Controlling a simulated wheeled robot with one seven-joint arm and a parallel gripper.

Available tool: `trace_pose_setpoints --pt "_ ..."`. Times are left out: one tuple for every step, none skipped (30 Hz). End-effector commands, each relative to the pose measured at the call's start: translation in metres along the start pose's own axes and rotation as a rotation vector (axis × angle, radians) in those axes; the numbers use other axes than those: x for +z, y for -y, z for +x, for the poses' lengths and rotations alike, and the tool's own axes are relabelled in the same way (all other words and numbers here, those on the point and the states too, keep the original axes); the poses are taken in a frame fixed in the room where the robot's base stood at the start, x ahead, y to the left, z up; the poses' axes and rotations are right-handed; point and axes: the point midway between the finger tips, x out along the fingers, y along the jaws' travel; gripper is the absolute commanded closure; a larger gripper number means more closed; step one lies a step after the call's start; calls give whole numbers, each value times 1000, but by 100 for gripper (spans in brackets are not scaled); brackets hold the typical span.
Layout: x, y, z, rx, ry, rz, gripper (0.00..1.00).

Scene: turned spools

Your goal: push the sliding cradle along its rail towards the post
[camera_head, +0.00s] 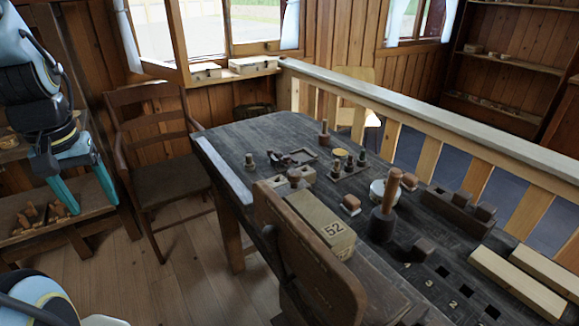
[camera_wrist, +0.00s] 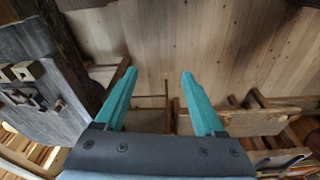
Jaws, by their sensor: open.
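My gripper (camera_head: 90,206) hangs at the far left, beside the table and over the floor. In the wrist view its teal fingers (camera_wrist: 158,74) are apart with nothing between them. On the table, a dark long block with raised pieces (camera_head: 460,211) lies at the right; it may be the rail, but I cannot tell surely. A dark block (camera_head: 416,250) sits near the numbered slots and may be the cradle. An upright wooden peg on a dark round base (camera_head: 383,222) stands beside it and may be the post. My gripper is far from all of these.
The dark table (camera_head: 230,139) holds a box marked 52 (camera_head: 320,225), small spools and pale planks (camera_head: 520,280). A chair back (camera_head: 300,255) stands at its near edge. Another wooden chair (camera_head: 155,180) stands between my gripper and the table. A railing (camera_head: 440,125) runs behind.

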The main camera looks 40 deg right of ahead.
Motion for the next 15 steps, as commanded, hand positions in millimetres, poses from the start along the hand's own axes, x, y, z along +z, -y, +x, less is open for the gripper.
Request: trace_pose_setpoints --pt "-5 -7 2 3 1 26 29" --pt "-9 -12 1 5 3 44 29" --pt "-13 -18 1 7 5 66 29" --pt "-16 -24 1 9 7 87 29" --pt "-20 -29 0 11 10 106 29" --pt "-25 -37 0 14 12 133 29" --pt "-28 -44 -1 17 15 156 29" --pt "-32 -52 -2 19 17 180 29" --pt "-37 -62 -3 22 20 215 29" --pt "-41 -71 -3 25 24 243 29" --pt "-45 -82 -4 28 26 273 29" --pt "-50 -97 -6 32 31 319 29" --pt "-53 -110 -8 35 35 358 29" --pt "-56 -125 -10 39 39 401 29" --pt "-60 -147 -12 43 45 461 29"
